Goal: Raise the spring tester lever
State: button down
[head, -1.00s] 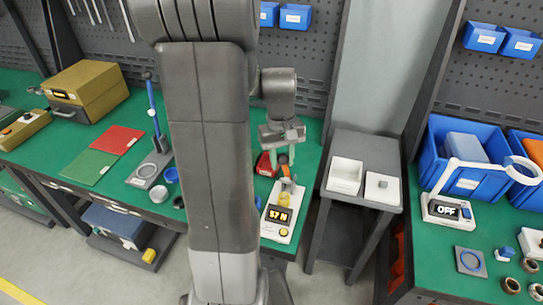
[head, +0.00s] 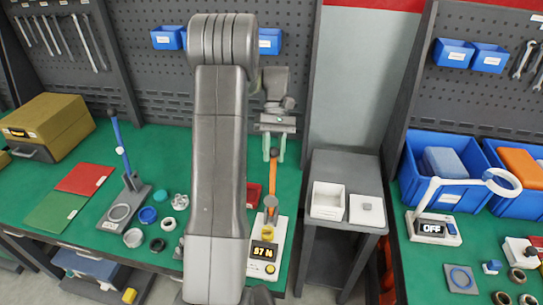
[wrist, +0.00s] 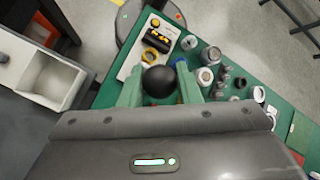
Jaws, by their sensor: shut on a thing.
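The spring tester (head: 263,255) is a white unit on the green bench, with a lit display reading 57 N and a yellow piece above it. Its orange lever (head: 271,185) stands up steeply. My gripper (head: 273,152) is above the tester, with its green fingers at the lever's top end. In the wrist view, my gripper (wrist: 159,90) is shut on the lever's black ball knob (wrist: 160,80). The tester's base (wrist: 150,50) shows behind the knob there, and the knob hides part of it.
A press with a blue lever (head: 121,145) stands to the left, near several rings and small parts. A red box (head: 254,192) is just behind the tester. My arm hides part of the bench.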

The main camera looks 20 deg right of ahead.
jog(key=shift+w+d+f, duration=0.1)
jog(key=shift+w+f, duration=0.05)
dwell(0.4)
jog(key=c, duration=1.3)
grip_release()
jog(key=shift+o, duration=1.1)
jog(key=shift+w+d, duration=0.15)
jog(key=shift+w, duration=0.05)
jog(key=shift+s, duration=0.1)
